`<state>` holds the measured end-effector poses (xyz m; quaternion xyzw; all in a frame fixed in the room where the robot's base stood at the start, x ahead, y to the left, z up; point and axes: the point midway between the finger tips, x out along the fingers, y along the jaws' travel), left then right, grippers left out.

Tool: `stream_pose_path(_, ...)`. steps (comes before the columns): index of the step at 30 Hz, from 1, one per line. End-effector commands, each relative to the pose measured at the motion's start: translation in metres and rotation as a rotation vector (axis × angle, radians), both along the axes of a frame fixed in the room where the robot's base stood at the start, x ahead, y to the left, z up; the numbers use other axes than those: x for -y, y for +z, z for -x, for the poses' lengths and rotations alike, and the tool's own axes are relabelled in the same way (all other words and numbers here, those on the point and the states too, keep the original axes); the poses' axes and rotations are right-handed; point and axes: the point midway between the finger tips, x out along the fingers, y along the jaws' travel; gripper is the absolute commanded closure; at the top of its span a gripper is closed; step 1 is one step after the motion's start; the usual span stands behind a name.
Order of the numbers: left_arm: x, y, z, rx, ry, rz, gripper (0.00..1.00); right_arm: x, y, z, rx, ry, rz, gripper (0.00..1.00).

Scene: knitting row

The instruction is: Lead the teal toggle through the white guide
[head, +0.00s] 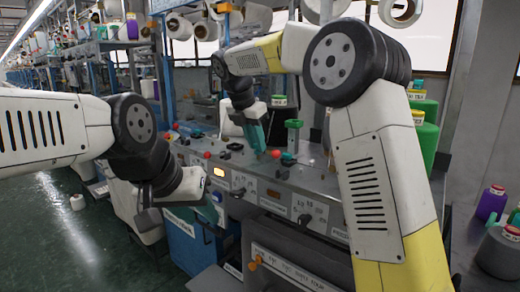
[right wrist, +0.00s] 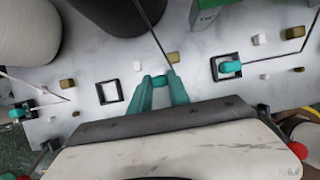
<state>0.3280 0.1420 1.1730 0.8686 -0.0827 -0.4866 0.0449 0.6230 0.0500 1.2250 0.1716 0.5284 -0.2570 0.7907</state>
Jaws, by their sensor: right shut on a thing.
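My right gripper (right wrist: 160,92) has teal fingers closed around a small teal toggle (right wrist: 159,81) in the right wrist view. A thin dark line runs from there to the upper left. A small white block (right wrist: 137,66), which may be the white guide, sits on the panel just left of the fingers. In the head view, my right gripper (head: 259,143) points down at the machine panel; the toggle is too small to make out there. My left gripper (head: 213,212) hangs low in front of the machine, away from the panel top; its opening cannot be made out.
An empty black square frame (right wrist: 110,92) lies left of the fingers. Another black frame (right wrist: 228,66) at right holds a teal piece. Gold blocks (right wrist: 173,57) and white blocks (right wrist: 259,39) dot the panel. A green-topped post (head: 293,135) stands right of my right gripper.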

Motion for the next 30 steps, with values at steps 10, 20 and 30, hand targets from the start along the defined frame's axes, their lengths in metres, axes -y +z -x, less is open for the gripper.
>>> stream_pose_path(10, 0.0, 0.0, 0.0, 0.0, 0.0, 0.0, 0.64, 0.0, 0.0, 0.0, 0.0, 0.0, 0.0, 1.0)
stream_pose_path(20, 0.0, 0.0, 0.0, 0.0, 0.0, 0.0, 0.64, -0.008, 0.0, -0.006, 0.0, 0.001, 0.0, 1.0)
stream_pose_path(30, 0.0, 0.0, 0.0, 0.0, 0.0, 0.0, 0.64, -0.022, 0.0, -0.016, 0.0, 0.0, 0.0, 1.0)
